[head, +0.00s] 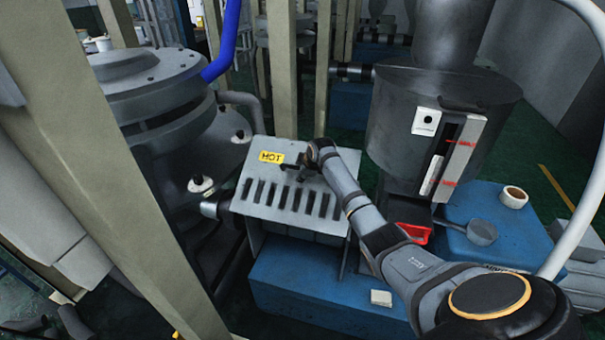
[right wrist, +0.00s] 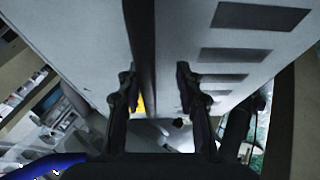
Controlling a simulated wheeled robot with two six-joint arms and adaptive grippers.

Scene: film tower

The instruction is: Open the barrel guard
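The barrel guard (head: 285,200) is a grey slotted cover with a yellow HOT label (head: 271,157), and it looks lowered over the barrel. My right arm reaches in from the lower right, and its gripper (head: 305,168) is at the upper right part of the guard. In the right wrist view the gripper (right wrist: 158,88) has its two fingers apart, with the guard's slotted face (right wrist: 225,60) close ahead. A dark bar (right wrist: 140,40) runs down near the left finger; whether they touch I cannot tell. My left gripper is not in view.
A large grey round vessel (head: 150,85) stands left of the guard. A dark hopper (head: 395,125) stands to the right above a blue base (head: 480,255) with a tape roll (head: 513,197), a scoop (head: 481,232) and a red tray (head: 413,233). A beige post (head: 110,190) crosses the left foreground.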

